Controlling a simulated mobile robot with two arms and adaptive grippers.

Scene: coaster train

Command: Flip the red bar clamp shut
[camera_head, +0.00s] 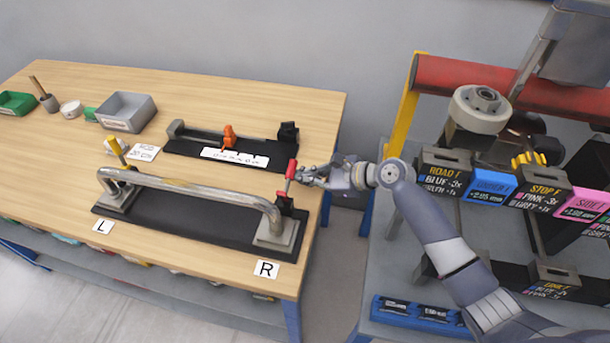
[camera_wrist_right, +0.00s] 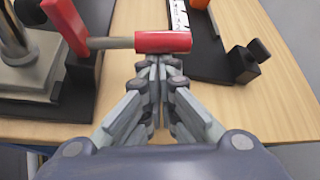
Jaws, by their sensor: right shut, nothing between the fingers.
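The red clamp handle (camera_head: 291,169) stands up at the R end of the metal bar (camera_head: 190,187), above a grey clamp block (camera_head: 277,233). In the right wrist view the red grip (camera_wrist_right: 163,42) lies across the picture, joined by a grey rod to a red lever beside the block. My right gripper (camera_head: 303,174) is shut and empty, just right of the handle. Its fingertips (camera_wrist_right: 159,62) are at the red grip, close to or touching it; I cannot tell which. A yellow-handled clamp (camera_head: 115,150) is at the L end. My left gripper is not in view.
A second black fixture with an orange clamp (camera_head: 229,137) lies behind the bar. A grey bin (camera_head: 127,112) and a green bin (camera_head: 16,103) stand at the table's left.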

